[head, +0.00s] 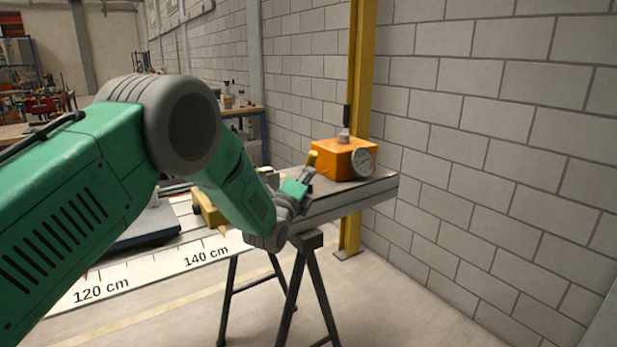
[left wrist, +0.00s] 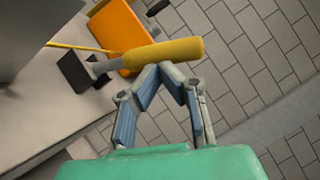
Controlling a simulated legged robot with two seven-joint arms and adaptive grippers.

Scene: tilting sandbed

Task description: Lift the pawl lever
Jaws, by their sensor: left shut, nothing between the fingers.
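The pawl lever, with a yellow handle, shows in the left wrist view (left wrist: 168,53). Its grey shaft runs left to a dark block (left wrist: 80,72) at the edge of the bench. In the head view my left gripper (head: 303,180) is small and partly hides the lever. My right gripper is not in view.
An orange box (head: 335,158) with a round gauge (head: 362,163) stands on the bench end (head: 378,187), behind the lever. A yellow post (head: 361,70) and a block wall (head: 500,130) stand close behind. Black trestle legs (head: 290,295) support the bench. Floor space at front right is clear.

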